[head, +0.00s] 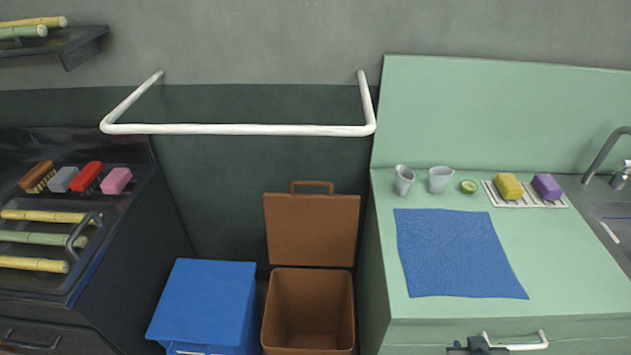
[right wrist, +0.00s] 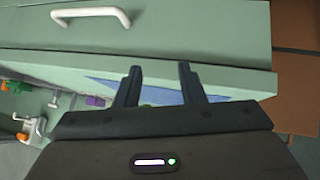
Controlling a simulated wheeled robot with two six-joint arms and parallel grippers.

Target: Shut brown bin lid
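The brown bin (head: 308,272) stands on the floor between the blue bin and the green counter, and its inside shows empty. Its brown lid (head: 312,230) is open, standing upright behind the mouth with its handle loop on top. A brown surface, seemingly the bin, shows at the right edge of the right wrist view (right wrist: 296,90). My right gripper (right wrist: 158,78) is open and empty in front of the green counter's edge. Part of it shows at the bottom of the head view (head: 478,346), beside a white drawer handle. My left gripper is not in view.
A blue bin (head: 205,300) with its lid down stands left of the brown bin. A white rail (head: 240,129) juts from the wall above. The green counter (head: 575,260) holds a blue cloth (head: 458,252), two cups, a lime half and sponges. A dark cabinet (head: 135,240) stands left.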

